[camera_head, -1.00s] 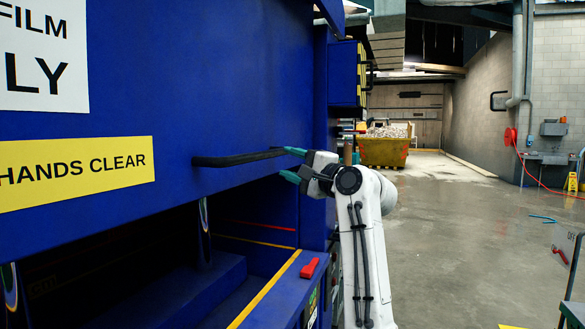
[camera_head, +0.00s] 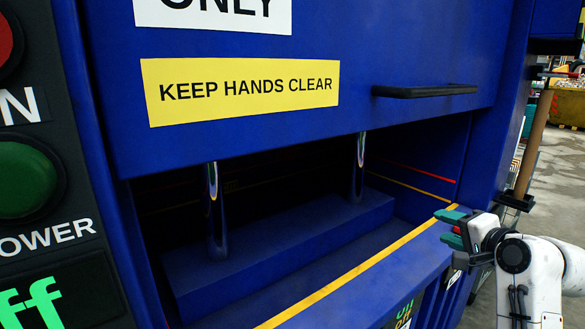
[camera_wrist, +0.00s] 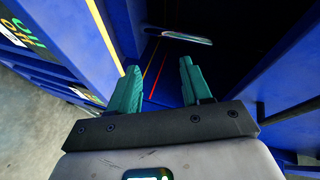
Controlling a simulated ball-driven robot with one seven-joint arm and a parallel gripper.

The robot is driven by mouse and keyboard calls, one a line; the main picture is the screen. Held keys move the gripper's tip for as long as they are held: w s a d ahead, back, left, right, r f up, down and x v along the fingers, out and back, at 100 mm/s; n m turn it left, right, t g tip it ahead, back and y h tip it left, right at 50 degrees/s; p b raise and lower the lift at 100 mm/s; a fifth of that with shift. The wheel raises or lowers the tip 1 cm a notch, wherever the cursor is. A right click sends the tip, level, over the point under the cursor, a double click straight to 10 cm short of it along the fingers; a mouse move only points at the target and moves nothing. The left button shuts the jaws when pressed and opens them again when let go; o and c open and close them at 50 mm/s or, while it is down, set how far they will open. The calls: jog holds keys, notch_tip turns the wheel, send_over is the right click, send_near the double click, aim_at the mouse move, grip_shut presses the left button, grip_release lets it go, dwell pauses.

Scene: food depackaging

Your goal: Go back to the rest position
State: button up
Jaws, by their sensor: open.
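My gripper (camera_head: 446,227) is at the right of the head view, its teal fingers apart and nothing between them. It is beside the right end of the blue machine's front ledge, near the yellow stripe, below and apart from the black handle (camera_head: 424,91). The handle is on the raised blue door (camera_head: 330,45) with a yellow "KEEP HANDS CLEAR" sign (camera_head: 242,88). In the wrist view the open gripper (camera_wrist: 158,72) points into the dark opening, with a yellow and a red line beyond the fingertips.
The machine's opening holds two shiny rods (camera_head: 214,205) above a blue block. A control panel at the left has a green button (camera_head: 25,180), part of a red button (camera_head: 8,45) and a green "ff" display (camera_head: 35,305). Bare floor (camera_head: 550,175) shows at the far right.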

jog(key=s+a+f+n+g+h, duration=0.1)
jog(key=s+a+f+n+g, duration=0.15)
jog(key=s+f, duration=0.8)
jog(key=s+a+f+n+g+h, duration=0.1)
jog(key=s+a+f+n+g, duration=0.2)
jog(key=s+f, duration=0.7)
jog(key=s+f+n+g, duration=0.2)
jog(key=s+f, duration=0.2)
jog(key=s, duration=0.4)
jog(key=s+f+n+g+h, duration=0.1)
jog(key=s+f+n+g, duration=0.1)
jog(key=s+f, duration=0.3)
jog(key=s+f+n+g, duration=0.2)
jog(key=s+f+g, duration=0.2)
jog(key=s, duration=0.8)
jog(key=shift+s+a+f+h, duration=0.25)
jog(key=shift+s+f+h, duration=0.05)
jog(key=shift+s+f, duration=0.15)
jog(key=shift+w, duration=0.1)
